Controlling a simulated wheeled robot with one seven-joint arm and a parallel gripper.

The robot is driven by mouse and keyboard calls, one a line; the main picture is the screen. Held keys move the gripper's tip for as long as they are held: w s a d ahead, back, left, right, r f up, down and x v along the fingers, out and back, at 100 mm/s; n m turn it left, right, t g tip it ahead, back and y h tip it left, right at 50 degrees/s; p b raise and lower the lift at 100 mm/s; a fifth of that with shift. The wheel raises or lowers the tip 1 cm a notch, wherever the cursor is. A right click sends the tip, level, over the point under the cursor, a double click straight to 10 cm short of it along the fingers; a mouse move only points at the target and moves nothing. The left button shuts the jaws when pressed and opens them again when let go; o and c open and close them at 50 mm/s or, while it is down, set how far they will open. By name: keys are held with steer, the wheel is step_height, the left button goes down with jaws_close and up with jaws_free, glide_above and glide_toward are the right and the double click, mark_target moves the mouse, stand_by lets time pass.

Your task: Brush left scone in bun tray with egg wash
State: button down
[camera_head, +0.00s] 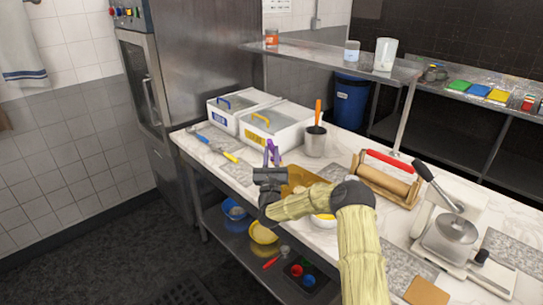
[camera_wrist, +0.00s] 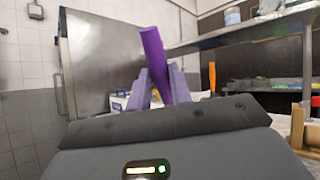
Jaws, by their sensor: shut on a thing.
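My gripper (camera_wrist: 160,85) is shut on a purple-handled tool (camera_wrist: 152,48), whose handle sticks up between the lilac fingers and leans left in the wrist view. Its working end is hidden, so I cannot confirm it is a brush. In the head view my gripper (camera_head: 272,157) is above the worktop's front part, near a golden-brown flat thing (camera_head: 302,177) that my arm partly covers. A white bowl with yellow content (camera_head: 325,217), perhaps the egg wash, shows partly behind my arm. I cannot make out the bun tray or any scone.
White lidded bins (camera_head: 270,125) and a grey pot with an orange-handled tool (camera_head: 316,142) stand at the back. A rolling pin (camera_head: 388,177) on a wooden stand and a grey-and-white machine (camera_head: 450,235) are at right. A blue-and-yellow utensil (camera_head: 217,148) lies at left.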

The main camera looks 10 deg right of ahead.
mark_target(273, 155)
steer(key=shift+f, duration=1.85)
steer(key=shift+w, duration=0.1)
steer(key=shift+d+f, duration=0.1)
steer(key=shift+d, duration=0.15)
steer(key=shift+a+f+y+b, duration=0.15)
steer(key=shift+a+y+b, duration=0.15)
steer(key=shift+a+b, duration=0.1)
steer(key=shift+d, duration=0.15)
steer(key=shift+f+b, duration=0.55)
steer(key=shift+b, duration=0.25)
steer(key=shift+s, duration=0.2)
